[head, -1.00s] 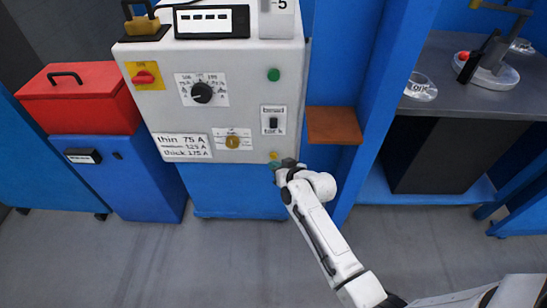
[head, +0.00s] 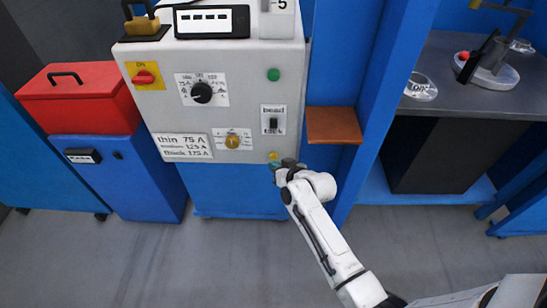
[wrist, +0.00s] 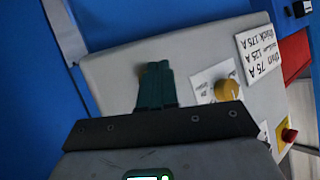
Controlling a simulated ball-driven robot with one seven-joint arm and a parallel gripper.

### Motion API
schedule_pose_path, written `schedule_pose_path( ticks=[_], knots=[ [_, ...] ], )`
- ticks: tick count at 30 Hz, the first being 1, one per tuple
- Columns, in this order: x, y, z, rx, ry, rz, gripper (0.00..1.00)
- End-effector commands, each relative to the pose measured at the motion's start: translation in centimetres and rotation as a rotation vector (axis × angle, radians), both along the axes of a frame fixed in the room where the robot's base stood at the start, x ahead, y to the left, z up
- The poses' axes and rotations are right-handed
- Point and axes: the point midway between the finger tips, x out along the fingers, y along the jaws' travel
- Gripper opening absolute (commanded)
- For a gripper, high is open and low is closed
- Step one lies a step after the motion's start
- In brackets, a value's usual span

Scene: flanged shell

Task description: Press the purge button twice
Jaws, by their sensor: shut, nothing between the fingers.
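The grey welder panel (head: 252,92) stands upright in the head view. A small yellow button (head: 273,156) sits at its lower right corner; I cannot read a label on it. My gripper (head: 274,167) is at that corner, just below the button in the head view. In the wrist view my dark green fingers (wrist: 154,84) are shut together with nothing between them, pointing at the panel. They hide most of what lies behind their tips; a bit of brownish yellow shows beside them. I cannot tell whether the tips touch the button.
Near the gripper are a yellow knob (head: 233,142), also in the wrist view (wrist: 227,90), and a bead/tack switch (head: 273,123). A green light (head: 273,74) and a black dial (head: 202,93) sit higher. A brown shelf (head: 333,125) juts out at the right.

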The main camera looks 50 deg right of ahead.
Motion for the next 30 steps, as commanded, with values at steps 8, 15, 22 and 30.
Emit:
schedule_pose_path(
  ticks=[8,15,22,30],
  knots=[
    [0.18,-0.22,-0.04,0.001,0.0,0.0,0.0],
    [0.52,-0.72,0.0,0.0,0.0,-0.001,0.0],
    [0.51,-0.69,0.03,0.001,0.0,0.0,0.0],
    [0.62,-0.83,0.0,0.0,0.0,-0.001,0.0]
  ],
)
